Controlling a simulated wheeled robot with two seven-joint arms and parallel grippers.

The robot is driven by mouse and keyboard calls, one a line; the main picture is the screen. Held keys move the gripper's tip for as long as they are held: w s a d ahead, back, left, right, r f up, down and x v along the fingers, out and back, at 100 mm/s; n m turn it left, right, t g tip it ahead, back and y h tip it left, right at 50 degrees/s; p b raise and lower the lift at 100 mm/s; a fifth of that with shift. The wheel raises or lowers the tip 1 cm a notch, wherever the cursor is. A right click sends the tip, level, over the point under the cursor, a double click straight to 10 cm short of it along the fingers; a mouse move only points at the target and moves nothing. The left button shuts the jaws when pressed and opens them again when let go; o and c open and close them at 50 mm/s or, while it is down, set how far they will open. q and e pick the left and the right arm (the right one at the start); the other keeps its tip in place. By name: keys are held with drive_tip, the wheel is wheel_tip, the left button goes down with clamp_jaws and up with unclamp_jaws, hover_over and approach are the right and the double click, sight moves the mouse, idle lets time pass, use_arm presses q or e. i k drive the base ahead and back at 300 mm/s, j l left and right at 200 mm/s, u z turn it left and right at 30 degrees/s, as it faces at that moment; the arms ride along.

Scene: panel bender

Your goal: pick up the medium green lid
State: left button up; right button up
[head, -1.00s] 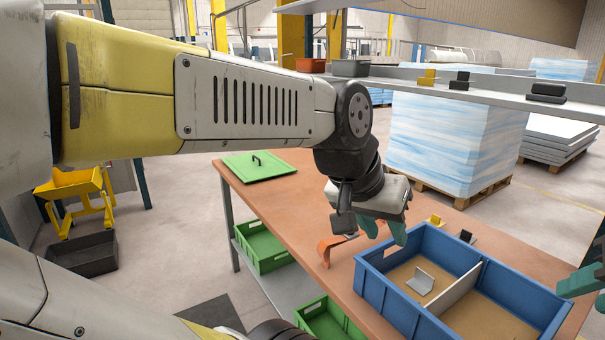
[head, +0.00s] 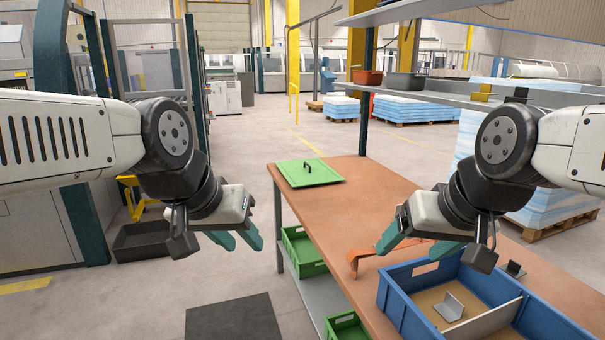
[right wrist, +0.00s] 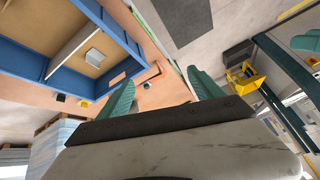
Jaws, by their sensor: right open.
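The green lid (head: 310,172) lies flat on the far left end of the brown workbench, with a dark handle standing on its top, in the head view. My left gripper (head: 243,243) is open and empty, left of the bench and nearer than the lid. My right gripper (head: 415,250) is open and empty above the bench beside the blue crate, nearer and to the right of the lid. Its spread teal fingers also show in the right wrist view (right wrist: 164,85). I cannot make out the lid in that view.
The blue divided crate (head: 400,300) holds a grey bracket (head: 449,307). An orange bent part (head: 362,256) lies beside it. Green crates (head: 303,251) sit on the lower shelf. The bench top (head: 360,205) between lid and crate is largely clear. An upper shelf (head: 440,98) runs behind.

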sight(304, 173)
drive_tip(key=u, duration=0.15)
drive_tip(key=i+j+z, duration=0.3)
drive_tip(key=i+j, duration=0.9)
drive_tip(key=i, duration=0.35)
drive_tip(key=i+j+z, duration=0.35)
drive_tip(key=i+j, duration=1.05)
drive_tip(key=j, duration=0.15)
